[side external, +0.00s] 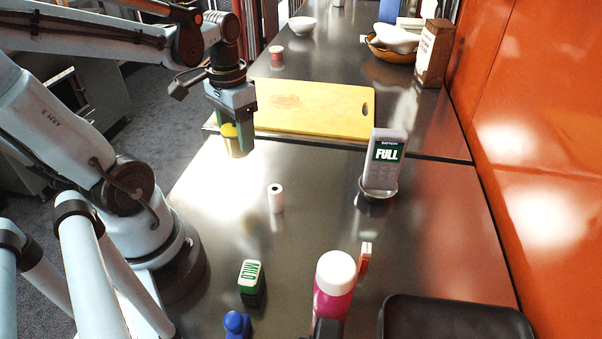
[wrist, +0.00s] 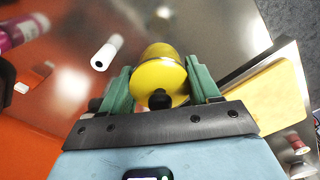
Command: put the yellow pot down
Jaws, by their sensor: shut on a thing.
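The yellow pot (wrist: 157,78) is between the two green fingers of my gripper (wrist: 158,88) in the wrist view. My gripper is shut on it. In the side view my gripper (side external: 236,140) points down above the steel counter, just in front of the near left corner of the yellow cutting board. Only a small part of the yellow pot (side external: 228,130) shows there, between the fingers. The pot appears to be held above the counter; how far above is hard to tell.
A white roll (side external: 276,198) stands on the steel counter (side external: 320,235). The cutting board (side external: 315,108) lies behind. A pink bottle (side external: 334,285), a green-labelled box (side external: 251,283) and a black tray (side external: 455,318) are in front.

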